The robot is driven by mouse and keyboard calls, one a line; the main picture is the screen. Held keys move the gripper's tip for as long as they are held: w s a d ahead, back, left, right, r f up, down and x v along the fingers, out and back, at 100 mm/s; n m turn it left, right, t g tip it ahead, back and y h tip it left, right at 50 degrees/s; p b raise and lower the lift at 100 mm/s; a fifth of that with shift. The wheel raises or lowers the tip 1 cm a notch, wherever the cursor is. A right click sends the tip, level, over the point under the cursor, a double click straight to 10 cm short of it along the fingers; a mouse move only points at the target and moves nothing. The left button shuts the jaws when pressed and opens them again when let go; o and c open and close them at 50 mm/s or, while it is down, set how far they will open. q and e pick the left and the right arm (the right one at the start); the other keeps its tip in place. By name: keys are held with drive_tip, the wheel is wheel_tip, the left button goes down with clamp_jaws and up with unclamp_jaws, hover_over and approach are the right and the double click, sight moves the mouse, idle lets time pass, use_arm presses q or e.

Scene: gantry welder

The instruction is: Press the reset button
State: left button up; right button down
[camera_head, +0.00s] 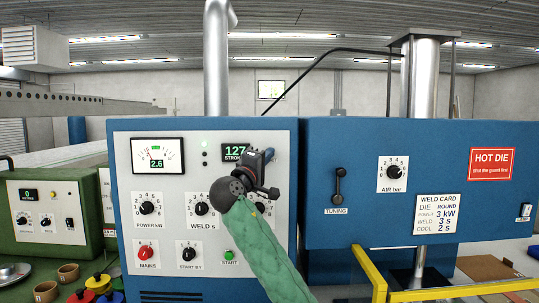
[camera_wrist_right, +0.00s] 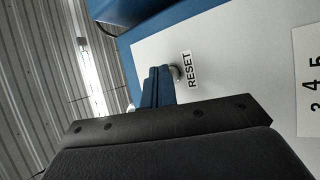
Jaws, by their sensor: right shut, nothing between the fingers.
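The reset button (camera_wrist_right: 176,72) shows in the right wrist view as a small grey round piece beside the "RESET" label (camera_wrist_right: 187,70) on the white panel. It is partly covered by my fingertips. In the head view the button is hidden behind my right gripper (camera_head: 268,154), which is at the upper right of the blue welder cabinet's white panel (camera_head: 180,130). The blue fingers also show in the wrist view (camera_wrist_right: 165,73). They are shut and empty, with their tips right at the button. I cannot tell whether they touch it. My left gripper is not in view.
Below are the weld dial (camera_head: 201,209), the mains button (camera_head: 146,253) and the green start button (camera_head: 229,255). The tuning lever (camera_head: 339,186) is on the blue right-hand cabinet (camera_head: 440,140). A yellow guard rail (camera_head: 375,272) stands at the lower right.

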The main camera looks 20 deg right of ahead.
drive_tip(key=shift+w, duration=0.15)
drive_tip(key=shift+s, duration=0.2)
idle(0.5)
drive_tip(key=shift+s+a+b, duration=0.2)
drive_tip(key=shift+s+b, duration=0.1)
drive_tip(key=shift+s, duration=0.4)
drive_tip(key=shift+s+a+b, duration=0.1)
drive_tip(key=shift+s+a, duration=0.15)
drive_tip(key=shift+s, duration=0.55)
drive_tip(key=shift+s+a+b, duration=0.15)
drive_tip(key=shift+s+a, duration=0.05)
drive_tip(key=shift+s, duration=0.6)
drive_tip(key=shift+s+a+b, duration=0.1)
drive_tip(key=shift+s+a, duration=0.15)
drive_tip(key=shift+s, duration=0.55)
